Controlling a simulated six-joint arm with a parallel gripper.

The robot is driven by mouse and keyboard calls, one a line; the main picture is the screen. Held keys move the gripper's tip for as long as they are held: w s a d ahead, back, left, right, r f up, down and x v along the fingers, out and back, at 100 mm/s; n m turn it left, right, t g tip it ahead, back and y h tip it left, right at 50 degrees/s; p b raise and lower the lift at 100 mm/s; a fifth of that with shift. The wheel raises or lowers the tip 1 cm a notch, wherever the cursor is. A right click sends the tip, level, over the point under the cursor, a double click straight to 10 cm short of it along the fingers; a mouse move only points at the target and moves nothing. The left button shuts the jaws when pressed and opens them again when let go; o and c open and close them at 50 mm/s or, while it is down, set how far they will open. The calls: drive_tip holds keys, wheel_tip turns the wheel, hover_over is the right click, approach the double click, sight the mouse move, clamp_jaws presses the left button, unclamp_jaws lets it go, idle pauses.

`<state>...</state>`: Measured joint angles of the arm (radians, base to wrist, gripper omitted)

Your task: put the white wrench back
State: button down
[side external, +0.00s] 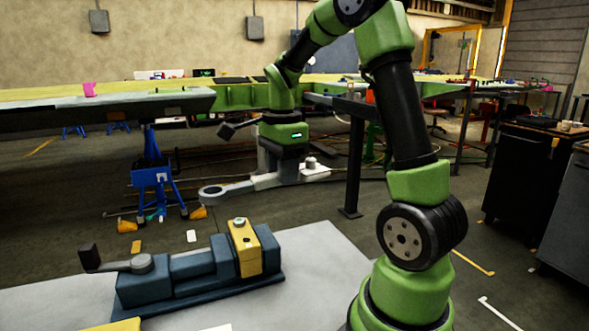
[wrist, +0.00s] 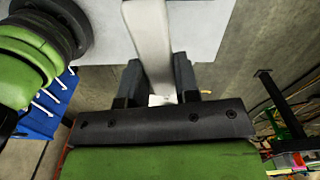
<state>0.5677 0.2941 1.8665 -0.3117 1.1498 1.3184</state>
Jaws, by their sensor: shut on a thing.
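The white wrench (side external: 236,188) is in the air in the side external view, lying roughly level. Its ring end points left, above and behind the vise (side external: 195,268). My gripper (side external: 284,172) is shut on its shank, with the other end showing to the right. In the wrist view, the pale shank (wrist: 148,40) runs between the two dark fingers and up out of the frame, so its ring end is not seen there. The wrench is clear of the vise and the table. I cannot pick out an empty place for it in these views.
The blue vise with a yellow block (side external: 244,248) is on the pale table (side external: 315,262), its handle sticking out left. A long green wing jig (side external: 230,97) runs behind. A blue stand (side external: 152,180) is on the floor. Dark cabinets (side external: 520,175) are at right.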

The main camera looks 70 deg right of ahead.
drive_tip(key=w+a+n, duration=0.3)
drive_tip(key=a+n, duration=0.3)
drive_tip(key=n, duration=2.8)
hover_over(232, 321)
drive_tip(key=shift+f, duration=10.95)
drive_tip(key=shift+f, duration=0.5)
drive_tip(key=c, duration=0.8)
unclamp_jaws()
